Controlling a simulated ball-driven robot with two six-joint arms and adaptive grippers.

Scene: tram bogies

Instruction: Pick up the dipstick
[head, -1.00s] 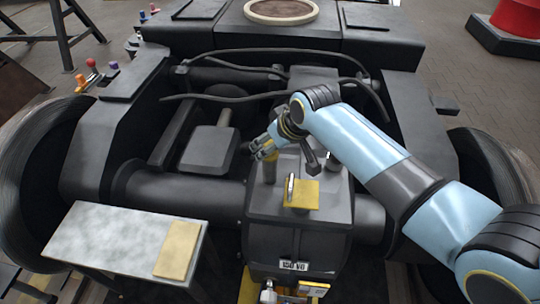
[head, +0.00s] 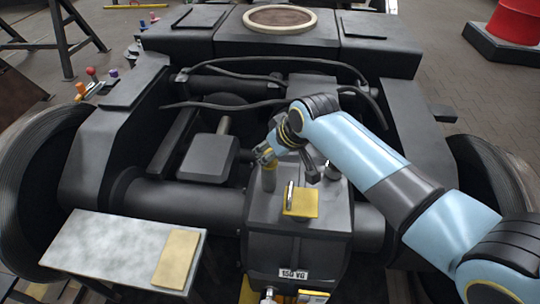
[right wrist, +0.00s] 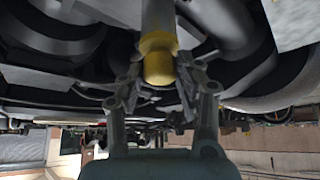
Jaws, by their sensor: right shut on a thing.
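The dipstick stands upright on top of the black gearbox housing (head: 325,212). In the right wrist view its yellow end (right wrist: 158,62) and paler stem lie between the two fingers. My right gripper (head: 265,156) reaches in from the right in the head view and is shut on the dipstick's upper end. In the head view the fingers cover most of that end, and a short post (head: 268,180) shows below them. My left gripper is not in view.
A yellow block with a metal lever (head: 300,202) sits on the housing just right of the dipstick. A short post (head: 332,170) stands farther right. Dark hoses (head: 225,103) cross behind. A grey plate with a tan pad (head: 175,258) is at front left.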

